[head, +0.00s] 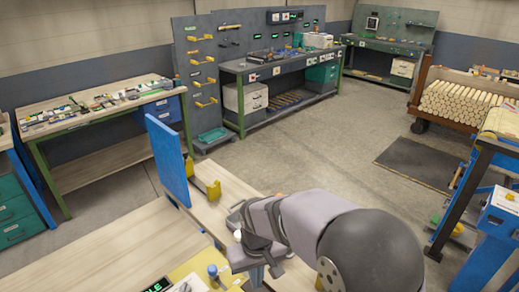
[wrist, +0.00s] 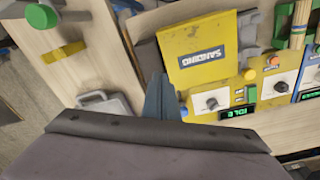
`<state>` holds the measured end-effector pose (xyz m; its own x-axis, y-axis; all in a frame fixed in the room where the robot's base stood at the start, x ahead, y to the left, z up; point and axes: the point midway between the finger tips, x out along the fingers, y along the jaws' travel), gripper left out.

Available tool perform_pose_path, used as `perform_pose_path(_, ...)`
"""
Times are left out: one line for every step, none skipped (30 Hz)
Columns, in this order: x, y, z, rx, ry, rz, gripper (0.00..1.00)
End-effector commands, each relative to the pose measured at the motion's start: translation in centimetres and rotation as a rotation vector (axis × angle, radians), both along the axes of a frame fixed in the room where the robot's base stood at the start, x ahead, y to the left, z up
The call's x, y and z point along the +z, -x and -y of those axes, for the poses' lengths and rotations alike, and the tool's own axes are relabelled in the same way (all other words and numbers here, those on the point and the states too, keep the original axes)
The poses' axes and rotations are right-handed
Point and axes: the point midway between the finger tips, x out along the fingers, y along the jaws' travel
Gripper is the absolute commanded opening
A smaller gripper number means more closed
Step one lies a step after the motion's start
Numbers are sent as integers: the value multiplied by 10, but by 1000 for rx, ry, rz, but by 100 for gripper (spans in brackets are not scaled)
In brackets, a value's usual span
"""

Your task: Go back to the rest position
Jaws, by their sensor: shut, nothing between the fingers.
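My gripper (wrist: 162,97) shows in the wrist view as two blue-grey fingers closed together, with nothing between them. It hangs over the workbench (wrist: 100,60), beside the lower left edge of a yellow panel lettered SANDING (wrist: 200,55). I cannot tell how high the fingertips are above the bench. In the head view my arm reaches in from the lower right and its wrist is over the near bench (head: 120,250). The fingers are mostly hidden there by my own wrist.
A blue upright board (head: 168,160) and a yellow bracket (head: 207,188) stand close to my wrist. A control box with an IDLE display (wrist: 238,112) and knobs lies right of the fingers. A grey case (wrist: 103,108) lies left. Open floor (head: 320,150) lies beyond.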

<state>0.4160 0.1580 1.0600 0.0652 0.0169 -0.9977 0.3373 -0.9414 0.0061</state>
Motion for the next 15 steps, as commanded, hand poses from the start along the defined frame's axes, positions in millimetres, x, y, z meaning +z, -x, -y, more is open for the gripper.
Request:
perform_pose_path(4, 13, 33, -56, 2, -7, 0)
perform_pose_path(5, 21, 48, -83, 3, -12, 0)
perform_pose_path(5, 33, 68, -119, 5, -19, 0)
perform_pose_path(5, 42, 81, -144, 6, -24, 0)
perform_pose_path(5, 52, 93, -167, 5, -28, 0)
perform_pose_path(5, 65, 107, -197, 6, -34, 0)
perform_pose_path(4, 74, 117, -218, 7, -39, 0)
perform_pose_path(3, 83, 125, -237, 7, -43, 0)
perform_pose_path(2, 94, 133, -259, 7, -48, 0)
perform_pose_path(1, 101, 139, -274, 7, -51, 0)
perform_pose_path(0, 108, 144, -287, 7, -54, 0)
perform_pose_path(-1, 116, 149, -303, 6, -57, 0)
perform_pose_path(-2, 121, 152, -312, 6, -59, 0)
perform_pose_path(-3, 124, 154, -320, 7, -61, 0)
perform_pose_path(-4, 129, 157, -328, 6, -64, 0)
